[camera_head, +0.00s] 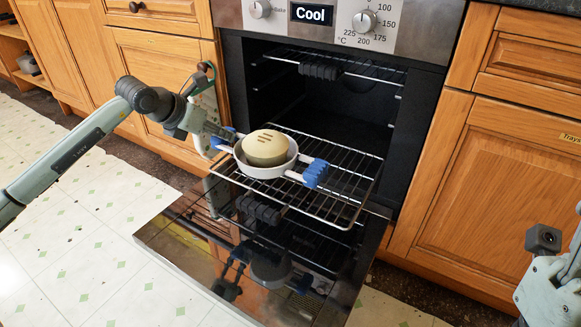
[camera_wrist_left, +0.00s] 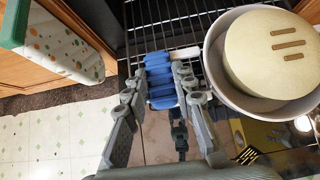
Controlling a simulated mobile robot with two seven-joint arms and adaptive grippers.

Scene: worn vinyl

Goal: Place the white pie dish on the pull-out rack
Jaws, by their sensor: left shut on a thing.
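The white pie dish (camera_head: 264,171) holds a pale domed pie with slits on top (camera_head: 265,147). It has blue-covered handles; the right one (camera_head: 316,173) is free. My left gripper (camera_head: 219,139) is shut on the left blue handle, which shows between its fingers in the left wrist view (camera_wrist_left: 163,82). The dish (camera_wrist_left: 212,72) is level over the left front part of the pull-out rack (camera_head: 345,207), which is slid out of the oven. I cannot tell whether its base touches the wires. My right gripper's fingers are out of view.
The oven door (camera_head: 190,240) is folded down below the rack, glossy and reflecting. The oven cavity (camera_head: 330,110) is dark, with another rack higher up. Wooden cabinets (camera_head: 500,190) flank the oven. The tiled floor (camera_head: 90,220) at left is clear. Part of my right arm shows at lower right.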

